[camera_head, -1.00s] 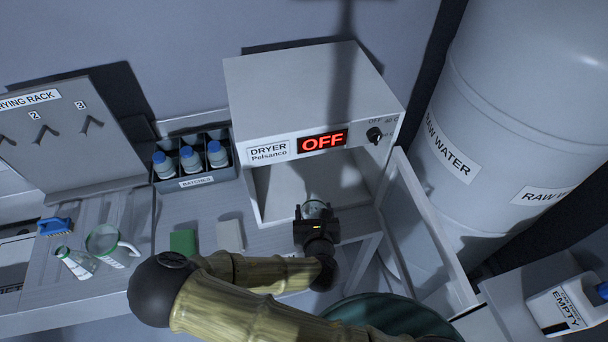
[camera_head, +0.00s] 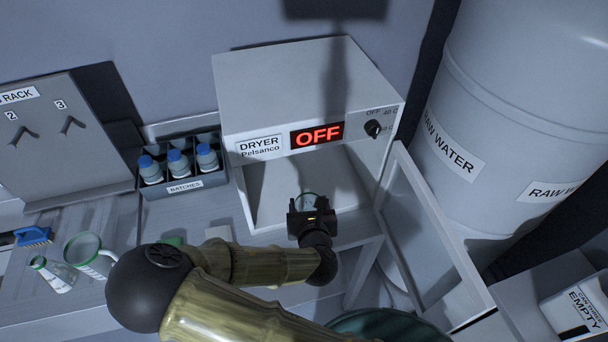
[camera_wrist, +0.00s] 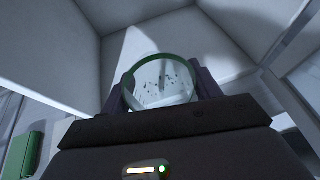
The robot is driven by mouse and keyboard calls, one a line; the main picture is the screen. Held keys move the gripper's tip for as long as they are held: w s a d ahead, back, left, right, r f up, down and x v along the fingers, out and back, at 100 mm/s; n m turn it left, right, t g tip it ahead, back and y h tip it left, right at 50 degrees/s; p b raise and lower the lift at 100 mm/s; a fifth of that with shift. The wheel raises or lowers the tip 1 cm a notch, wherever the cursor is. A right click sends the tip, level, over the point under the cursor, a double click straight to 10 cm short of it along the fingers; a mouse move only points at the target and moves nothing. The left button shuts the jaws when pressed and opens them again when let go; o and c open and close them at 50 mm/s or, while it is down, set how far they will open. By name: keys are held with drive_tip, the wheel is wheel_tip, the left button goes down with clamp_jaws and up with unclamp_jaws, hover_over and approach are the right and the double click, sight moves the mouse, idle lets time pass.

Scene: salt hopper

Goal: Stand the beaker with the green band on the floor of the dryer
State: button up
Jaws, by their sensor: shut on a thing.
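The dryer (camera_head: 300,95) is a grey box with its door (camera_head: 428,235) swung open to the right; its display reads OFF. My gripper (camera_head: 308,207) is at the dryer's open front, with its fingers pointing inward. It is shut on a clear beaker with a green rim band (camera_wrist: 160,82). In the head view the beaker (camera_head: 310,198) is mostly hidden behind my gripper. In the wrist view its mouth faces the camera and dark specks show in it. The dryer's floor (camera_head: 268,212) is bare where visible. I cannot tell whether the beaker touches it.
A flask (camera_head: 55,275) and a green-rimmed jug (camera_head: 88,255) stand on the bench at left, near a blue brush (camera_head: 34,236). A batches crate (camera_head: 183,190) holds blue-capped bottles. A raw water tank (camera_head: 500,110) stands at right, beyond the open door.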

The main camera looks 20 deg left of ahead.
drive_tip(key=w+a+p, duration=0.2)
drive_tip(key=w, duration=0.5)
drive_tip(key=w+a+p, duration=0.3)
drive_tip(key=w, duration=0.4)
drive_tip(key=shift+w, duration=0.35)
drive_tip(key=shift+a, duration=0.1)
drive_tip(key=shift+f+p, duration=0.9)
drive_tip(key=shift+f, duration=0.85)
drive_tip(key=shift+f, duration=0.15)
drive_tip(key=o, duration=1.1)
